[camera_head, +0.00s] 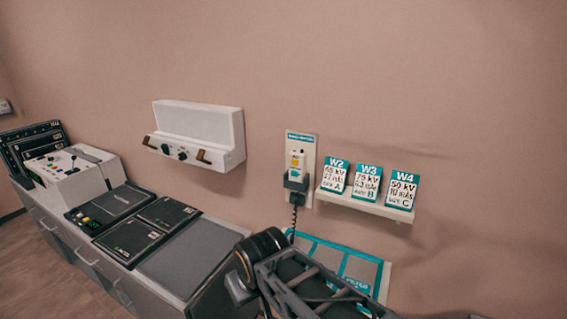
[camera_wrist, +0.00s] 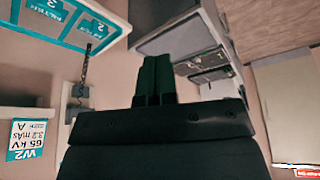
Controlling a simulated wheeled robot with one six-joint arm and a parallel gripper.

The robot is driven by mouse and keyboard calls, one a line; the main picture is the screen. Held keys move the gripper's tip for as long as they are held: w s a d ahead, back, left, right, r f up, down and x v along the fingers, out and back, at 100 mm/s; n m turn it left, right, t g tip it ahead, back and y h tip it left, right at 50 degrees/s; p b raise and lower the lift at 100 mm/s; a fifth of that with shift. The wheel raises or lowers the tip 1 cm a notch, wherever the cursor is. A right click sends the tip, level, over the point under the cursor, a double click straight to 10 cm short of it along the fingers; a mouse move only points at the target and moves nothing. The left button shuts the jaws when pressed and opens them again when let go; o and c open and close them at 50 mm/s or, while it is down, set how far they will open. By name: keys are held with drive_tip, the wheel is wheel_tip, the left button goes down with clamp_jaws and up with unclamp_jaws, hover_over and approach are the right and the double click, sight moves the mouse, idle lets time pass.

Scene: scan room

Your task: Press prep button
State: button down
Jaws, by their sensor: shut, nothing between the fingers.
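A hand switch (camera_head: 297,161) hangs on a pale wall plate (camera_head: 308,146) with a teal top strip. It has a small yellow patch and a teal patch below it; their labels are too small to read, so I cannot tell which is the prep button. A dark holder (camera_head: 295,184) grips its lower part, and a coiled cord (camera_head: 293,222) hangs down. In the wrist view the dark holder (camera_wrist: 78,96) and cord (camera_wrist: 87,66) appear upside down at the left. My gripper (camera_wrist: 156,62) is shut and empty, apart from the switch. In the head view I cannot make out its fingertips.
A shelf (camera_head: 363,206) with cards W2, W3 and W4 is right of the switch. A white wall unit (camera_head: 199,135) is left. Below are a grey counter (camera_head: 190,262) with a control console (camera_head: 75,175), and a teal-marked tray (camera_head: 383,283). Wall between unit and switch is clear.

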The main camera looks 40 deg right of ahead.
sight(295, 162)
drive_tip(key=w+d+r+t+h+b, duration=0.1)
drive_tip(key=w+d+t+b, duration=0.25)
drive_tip(key=w, duration=0.35)
drive_tip(key=w+d+r+t+h+b, duration=0.1)
drive_tip(key=w+d+t+h+b, duration=0.15)
drive_tip(key=w+d+t, duration=0.4)
drive_tip(key=w+d+r+n+t+h+b, duration=0.1)
drive_tip(key=w+d+r+t+h+b, duration=0.2)
drive_tip(key=w+d+r+t+b, duration=0.3)
drive_tip(key=shift+w+d+r+n, duration=0.3)
drive_tip(key=shift+w+d, duration=0.95)
drive_tip(key=shift+d, duration=1.4)
drive_tip(key=shift+d, duration=0.1)
drive_tip(key=shift+w+d+f+p, duration=0.1)
drive_tip(key=shift+w+d+p, duration=0.55)
drive_tip(key=shift+d, duration=0.6)
drive_tip(key=shift+w+d+r+p, duration=0.1)
drive_tip(key=shift+w+d+p, duration=0.6)
drive_tip(key=shift+d, duration=0.55)
drive_tip(key=shift+w+d+f+p, duration=0.1)
drive_tip(key=shift+w+d+p, duration=0.55)
drive_tip(key=shift+d, duration=0.6)
